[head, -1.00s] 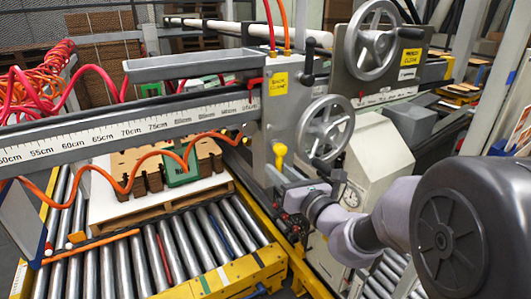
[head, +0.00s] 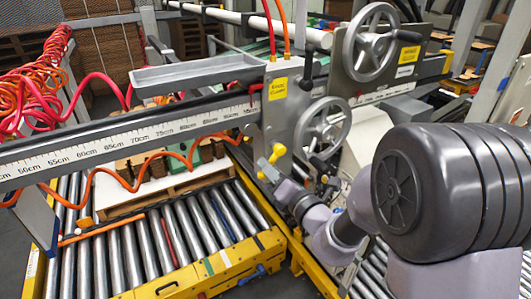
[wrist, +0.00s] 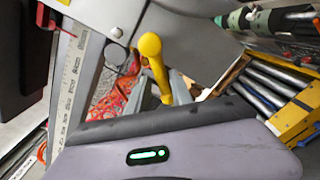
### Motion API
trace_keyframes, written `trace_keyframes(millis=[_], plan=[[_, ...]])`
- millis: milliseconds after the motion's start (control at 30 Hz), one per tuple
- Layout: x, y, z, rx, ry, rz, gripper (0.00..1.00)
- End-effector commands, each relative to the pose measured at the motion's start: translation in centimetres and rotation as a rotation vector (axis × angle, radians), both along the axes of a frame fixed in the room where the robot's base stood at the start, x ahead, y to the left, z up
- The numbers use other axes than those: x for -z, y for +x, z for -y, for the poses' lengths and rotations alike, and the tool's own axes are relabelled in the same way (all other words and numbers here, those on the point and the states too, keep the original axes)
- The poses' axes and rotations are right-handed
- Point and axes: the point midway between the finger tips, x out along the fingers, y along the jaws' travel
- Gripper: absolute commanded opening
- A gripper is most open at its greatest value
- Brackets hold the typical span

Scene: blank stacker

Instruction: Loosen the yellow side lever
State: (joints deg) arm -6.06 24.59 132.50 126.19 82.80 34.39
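The yellow side lever (head: 272,157) sits on the grey clamp block beside the ruler beam. The lever's lower end is partly hidden by my gripper.
A handwheel (head: 324,128) stands close on the right of the lever, with a larger one (head: 370,42) above. The ruler beam (head: 120,138) runs left. An orange hose (head: 130,183) hangs below it. A roller conveyor (head: 150,245) lies in front, with a wooden pallet (head: 165,195).

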Motion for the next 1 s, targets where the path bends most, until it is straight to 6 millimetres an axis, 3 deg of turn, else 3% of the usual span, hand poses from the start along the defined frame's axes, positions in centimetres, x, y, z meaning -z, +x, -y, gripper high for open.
trace_keyframes(millis=[1000], plan=[[-2.4, -0.6, -1.0, 0.000, 0.373, -0.252, 0.25]])
